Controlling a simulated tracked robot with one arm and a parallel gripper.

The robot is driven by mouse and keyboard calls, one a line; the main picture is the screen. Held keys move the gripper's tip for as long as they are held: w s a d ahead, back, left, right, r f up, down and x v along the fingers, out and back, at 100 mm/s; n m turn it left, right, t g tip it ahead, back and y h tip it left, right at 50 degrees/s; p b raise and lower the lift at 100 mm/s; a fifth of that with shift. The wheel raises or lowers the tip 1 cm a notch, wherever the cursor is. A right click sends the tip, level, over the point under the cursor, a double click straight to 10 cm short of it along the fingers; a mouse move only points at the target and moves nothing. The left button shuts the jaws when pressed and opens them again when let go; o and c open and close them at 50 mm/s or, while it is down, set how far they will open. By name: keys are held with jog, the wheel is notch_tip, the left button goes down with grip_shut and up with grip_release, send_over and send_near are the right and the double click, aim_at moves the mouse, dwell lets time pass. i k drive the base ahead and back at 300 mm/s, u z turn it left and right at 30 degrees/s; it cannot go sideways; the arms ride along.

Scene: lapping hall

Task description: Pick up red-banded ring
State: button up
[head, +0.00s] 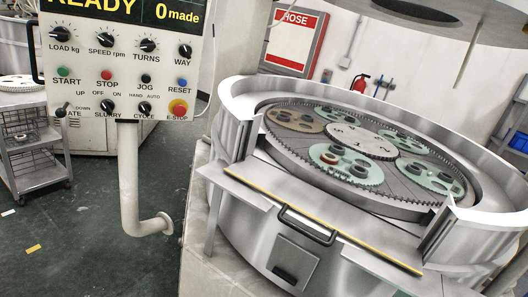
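A small ring with a red band (329,158) sits on the front light-green toothed carrier (322,168) of the round lapping machine. Dark rings (359,171) stand on the same carrier to its right. The red-banded ring is small in the view, and its bore is hard to make out. The carrier lies on the grey grooved plate (330,189), inside the machine's metal rim. My gripper does not show in the head view, so its distance from the ring cannot be told.
A raised metal guard (262,100) surrounds the plate, with a gap at the front above a yellow-edged shelf (300,215). A control panel (120,60) on a pipe post stands left. A trolley (32,150) is at far left. Green floor between is mostly clear.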

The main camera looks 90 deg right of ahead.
aim_at(329, 159)
jog(key=u, duration=0.05)
jog(key=i, duration=1.7)
jog(key=z, duration=3.4)
jog(key=i, duration=1.05)
jog(key=u, duration=0.05)
